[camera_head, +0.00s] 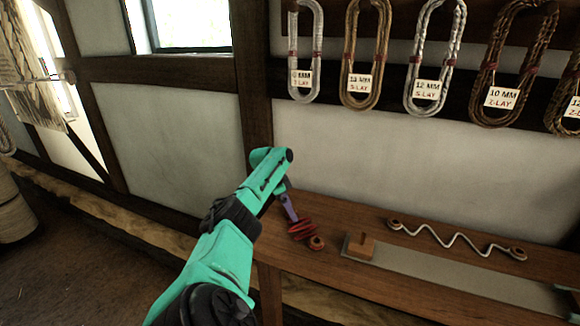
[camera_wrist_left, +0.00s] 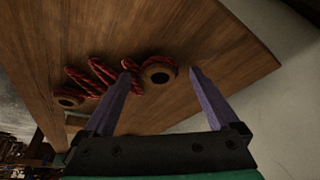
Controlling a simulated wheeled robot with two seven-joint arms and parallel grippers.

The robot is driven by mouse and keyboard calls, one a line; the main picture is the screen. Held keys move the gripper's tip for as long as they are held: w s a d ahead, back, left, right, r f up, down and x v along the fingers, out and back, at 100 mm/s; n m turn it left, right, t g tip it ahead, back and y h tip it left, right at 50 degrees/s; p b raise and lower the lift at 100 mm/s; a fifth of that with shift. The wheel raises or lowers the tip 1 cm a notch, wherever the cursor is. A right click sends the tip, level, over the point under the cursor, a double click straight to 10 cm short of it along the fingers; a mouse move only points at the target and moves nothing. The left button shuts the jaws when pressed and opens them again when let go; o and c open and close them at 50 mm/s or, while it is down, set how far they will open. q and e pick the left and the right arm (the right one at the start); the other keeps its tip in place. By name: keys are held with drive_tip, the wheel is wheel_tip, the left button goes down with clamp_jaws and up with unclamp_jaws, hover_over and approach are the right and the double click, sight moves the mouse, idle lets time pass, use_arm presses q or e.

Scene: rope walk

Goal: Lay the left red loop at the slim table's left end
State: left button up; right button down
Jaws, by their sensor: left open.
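A red zigzag rope (camera_head: 302,230) lies on the slim table (camera_head: 340,215) near its left end. It also shows in the left wrist view (camera_wrist_left: 92,79), with a round brown eye at each end. One eye (camera_wrist_left: 158,76), with red rope wrapped at its edge, appears between the fingertips of my open left gripper (camera_wrist_left: 162,70); whether the fingers touch it I cannot tell. The other eye (camera_wrist_left: 68,101) lies outside the fingers, and shows in the head view (camera_head: 316,243). My left gripper (camera_head: 290,208) points down at the table and hides the rope's far end. My right gripper is out of view.
A small wooden block with a peg (camera_head: 361,247) stands on a grey strip (camera_head: 440,277) on the table. Labelled rope coils (camera_head: 435,60) hang on the wall above. Bare wood lies between the two ropes.

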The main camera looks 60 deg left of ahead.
use_arm(q)
drive_tip(key=shift+s+r, duration=0.15)
drive_tip(key=shift+r, duration=0.25)
drive_tip(key=v, duration=1.3)
drive_tip(key=shift+s+r, duration=0.15)
drive_tip(key=shift+r, duration=0.1)
drive_tip(key=shift+a, duration=0.1)
